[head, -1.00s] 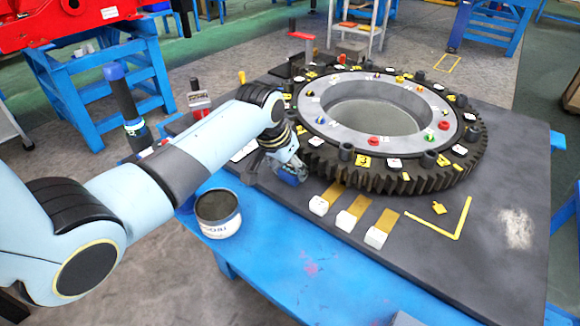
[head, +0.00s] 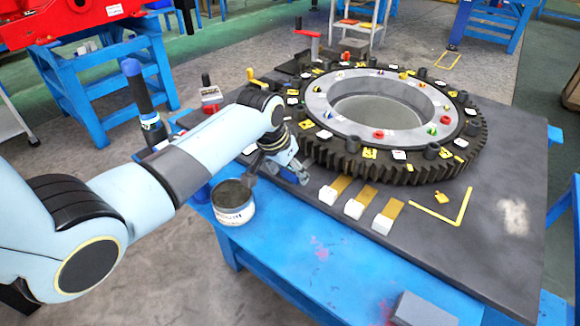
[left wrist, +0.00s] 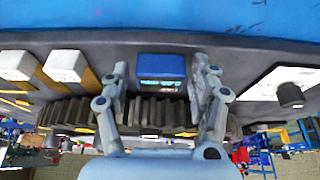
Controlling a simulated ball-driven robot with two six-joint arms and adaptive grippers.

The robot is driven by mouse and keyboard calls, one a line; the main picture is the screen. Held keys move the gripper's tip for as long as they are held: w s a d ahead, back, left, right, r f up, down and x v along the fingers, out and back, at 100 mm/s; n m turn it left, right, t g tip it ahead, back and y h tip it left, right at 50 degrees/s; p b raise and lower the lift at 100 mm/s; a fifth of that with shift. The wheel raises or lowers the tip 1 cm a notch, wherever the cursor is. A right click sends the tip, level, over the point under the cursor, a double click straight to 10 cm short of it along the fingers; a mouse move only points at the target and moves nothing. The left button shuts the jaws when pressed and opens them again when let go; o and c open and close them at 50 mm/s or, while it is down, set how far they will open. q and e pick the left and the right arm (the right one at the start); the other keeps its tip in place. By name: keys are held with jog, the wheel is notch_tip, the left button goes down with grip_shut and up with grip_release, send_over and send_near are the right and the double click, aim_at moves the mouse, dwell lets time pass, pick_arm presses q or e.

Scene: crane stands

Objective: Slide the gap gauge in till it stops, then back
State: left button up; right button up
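My left gripper (head: 296,175) is low at the front edge of the dark slab, beside the big toothed ring (head: 400,174). In the left wrist view its two fingers (left wrist: 160,68) are spread, with a small blue block (left wrist: 161,67) with a light label between them. I see space on both sides of the block. Three white blocks (head: 354,208) with brass-coloured strips lie in a row to the gripper's right. Which of these pieces is the gap gauge I cannot tell for certain. My right gripper is out of view.
An open round tin (head: 233,205) stands on the blue table (head: 300,265) just left of the gripper. A grey box (head: 424,309) is at the front. A dark blue-topped cylinder (head: 141,95) stands at left. The slab's right front is clear apart from yellow marks.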

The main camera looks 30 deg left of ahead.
pick_arm(q)
jog(key=shift+o, duration=0.6)
jog(key=shift+w+a, duration=0.1)
jog(key=shift+r, duration=0.1)
jog(key=v, duration=1.2)
